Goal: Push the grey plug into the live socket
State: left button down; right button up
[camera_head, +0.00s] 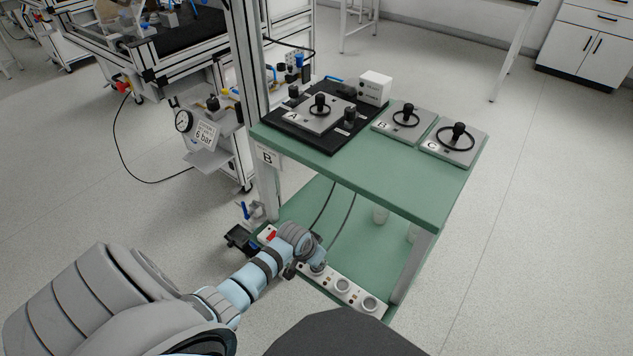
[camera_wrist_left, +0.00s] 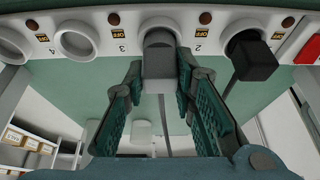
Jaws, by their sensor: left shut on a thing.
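The white socket strip (camera_head: 343,284) lies along the front edge of the green lower shelf, and crosses the top of the left wrist view (camera_wrist_left: 101,25). The grey plug (camera_wrist_left: 159,58) is between the fingers of my left gripper (camera_wrist_left: 160,80), which is shut on it. It is lined up with a round socket; I cannot tell how deep it sits. A cable hangs below it. A black plug (camera_wrist_left: 252,62) is in the socket to its right. Two sockets to its left look empty. The small lamps look dark brown. In the head view my left gripper (camera_head: 307,262) hides the grey plug. My right gripper is not in view.
A red switch (camera_wrist_left: 309,50) is at the strip's right end. The green upper shelf (camera_head: 400,185) overhangs the lower one and carries plates marked A, B and C. Two dark cables (camera_head: 343,218) hang behind my gripper. The floor on the right is clear.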

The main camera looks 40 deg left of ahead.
pick_arm(q)
jog(key=shift+f+b, duration=0.35)
jog(key=shift+f, duration=0.2)
jog(key=c, duration=1.2)
grip_release()
jog(key=shift+c, duration=0.2)
jog(key=shift+r, duration=0.1)
jog(key=v, duration=1.2)
